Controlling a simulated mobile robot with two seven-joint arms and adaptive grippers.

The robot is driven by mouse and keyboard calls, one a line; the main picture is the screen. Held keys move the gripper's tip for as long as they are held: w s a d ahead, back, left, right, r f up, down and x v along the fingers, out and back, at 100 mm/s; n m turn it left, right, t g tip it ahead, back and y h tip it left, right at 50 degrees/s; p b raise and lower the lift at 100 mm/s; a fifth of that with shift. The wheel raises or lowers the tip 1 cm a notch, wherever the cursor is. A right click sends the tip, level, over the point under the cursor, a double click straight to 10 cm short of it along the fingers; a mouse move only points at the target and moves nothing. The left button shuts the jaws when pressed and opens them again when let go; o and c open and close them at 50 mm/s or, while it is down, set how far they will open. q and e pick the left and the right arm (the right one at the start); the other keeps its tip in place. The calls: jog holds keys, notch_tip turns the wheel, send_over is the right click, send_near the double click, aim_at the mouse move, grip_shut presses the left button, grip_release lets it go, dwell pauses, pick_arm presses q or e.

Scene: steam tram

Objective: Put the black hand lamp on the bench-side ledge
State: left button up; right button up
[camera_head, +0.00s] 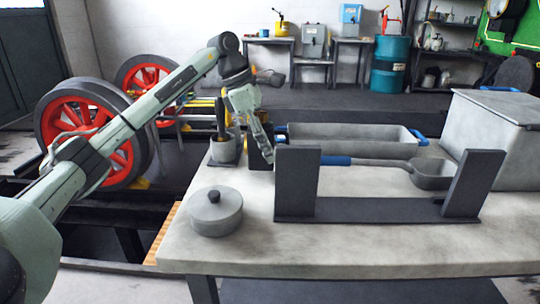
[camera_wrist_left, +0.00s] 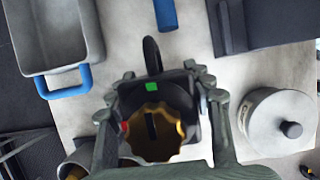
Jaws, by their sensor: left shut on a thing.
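The black hand lamp (camera_wrist_left: 158,88) is between the fingers of my left gripper (camera_wrist_left: 160,105) in the left wrist view. It has a dark square body, a dark hoop handle, a green mark and a gold knob. I cannot tell whether the lamp touches the bench top. A slatted wooden strip (camera_head: 164,234) runs low along the bench's left side; I cannot tell whether it is the ledge. My right gripper is not in view.
The grey bench (camera_head: 370,245) holds a lidded pot (camera_head: 215,212), a cup of tools (camera_head: 224,150), a long blue-handled tray (camera_head: 350,142) and a dark rack (camera_head: 345,210) with a ladle (camera_head: 430,172). A large grey box (camera_head: 490,140) stands at right. Red wheels (camera_head: 85,130) are at left.

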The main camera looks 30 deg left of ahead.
pick_arm(q)
jog(key=shift+f, duration=1.3)
jog(key=shift+f, duration=0.1)
jog(key=o, duration=1.7)
jog(key=shift+c, duration=0.2)
